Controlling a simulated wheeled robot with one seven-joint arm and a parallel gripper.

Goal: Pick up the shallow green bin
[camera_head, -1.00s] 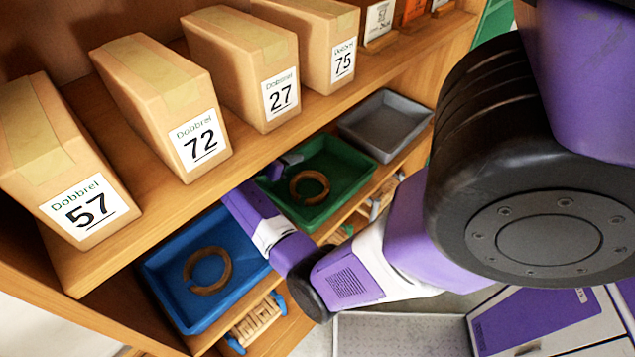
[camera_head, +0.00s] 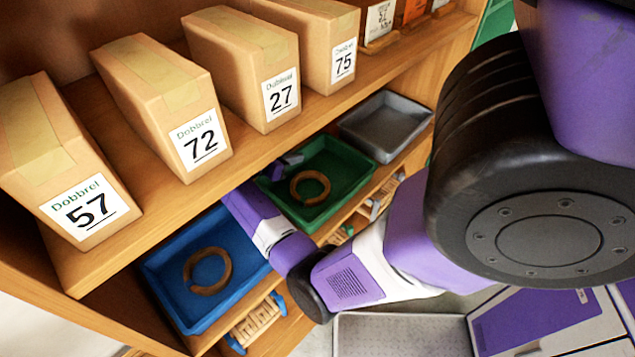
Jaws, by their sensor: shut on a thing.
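The shallow green bin (camera_head: 348,180) sits on the shelf below the boxes, between a blue bin and a grey bin. A brown ring (camera_head: 310,188) lies inside it. My arm reaches in from the right and bends under the upper shelf. My gripper (camera_head: 280,168) is at the green bin's back left side, partly hidden by the upper shelf board and my arm. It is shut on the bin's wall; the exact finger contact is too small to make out. I cannot tell whether the bin is clear of the shelf.
The blue bin (camera_head: 162,265), holding another brown ring (camera_head: 207,270), is close on the left. The grey bin (camera_head: 385,125) is close on the right. Cardboard boxes (camera_head: 160,105) line the shelf board just above. A light grey tray (camera_head: 400,322) is below at the front.

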